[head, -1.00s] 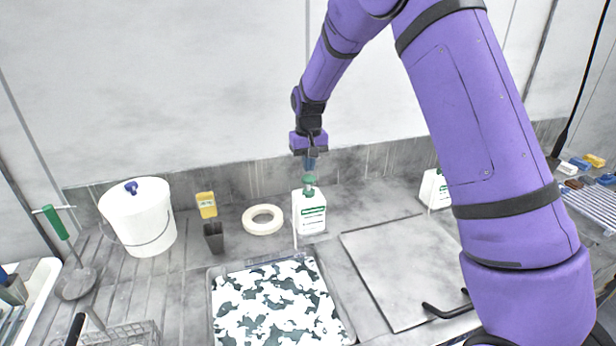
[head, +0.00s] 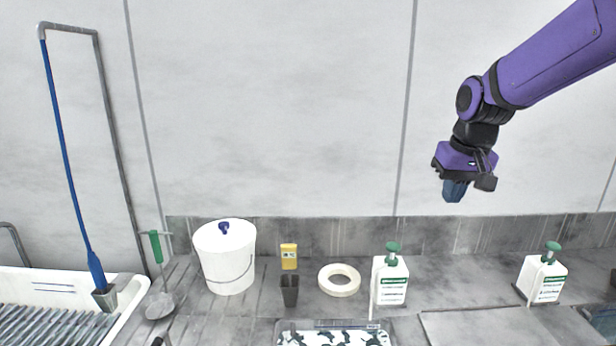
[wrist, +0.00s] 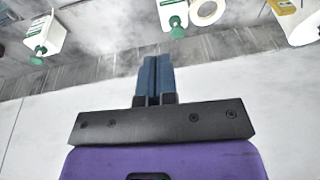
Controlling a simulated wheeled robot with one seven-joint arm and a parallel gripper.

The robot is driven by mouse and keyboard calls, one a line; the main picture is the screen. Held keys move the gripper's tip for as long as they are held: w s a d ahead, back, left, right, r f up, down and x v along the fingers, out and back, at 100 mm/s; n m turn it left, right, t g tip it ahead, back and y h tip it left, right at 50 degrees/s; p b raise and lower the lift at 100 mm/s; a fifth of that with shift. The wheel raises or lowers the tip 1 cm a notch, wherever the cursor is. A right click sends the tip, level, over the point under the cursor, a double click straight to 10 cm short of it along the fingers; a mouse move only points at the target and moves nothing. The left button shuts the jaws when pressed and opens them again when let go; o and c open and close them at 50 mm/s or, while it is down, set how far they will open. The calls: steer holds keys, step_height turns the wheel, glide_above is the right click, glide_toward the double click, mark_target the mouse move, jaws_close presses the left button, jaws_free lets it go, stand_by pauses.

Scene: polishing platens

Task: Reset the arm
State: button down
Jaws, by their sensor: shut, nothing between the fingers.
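My gripper (head: 454,190) is raised in front of the pale wall, at the right in the head view. Its blue fingers point down and are shut with nothing between them. In the wrist view the two fingers (wrist: 155,78) lie side by side. A white bottle with a green pump top (head: 390,280) stands on the counter below and left of the gripper, clear of it. A second such bottle (head: 541,279) stands below and to the right, also apart from the gripper.
On the counter are a white bucket (head: 226,258), a dark cup (head: 289,291), a yellow item (head: 289,256), a white ring (head: 339,280) and a patterned tray (head: 333,338). A green-handled tool (head: 157,247) and a white basin (head: 62,284) are at left. Space around the gripper is clear.

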steer(key=s+d+r+t, duration=0.1)
steer(key=s, duration=1.1)
steer(key=s+d+r+t, duration=0.1)
steer(key=s+r, duration=0.1)
steer(key=s, duration=1)
steer(key=shift+s+d+r+t+h, duration=0.25)
steer(key=shift+d+r+t+h, duration=0.05)
steer(key=shift+t, duration=0.1)
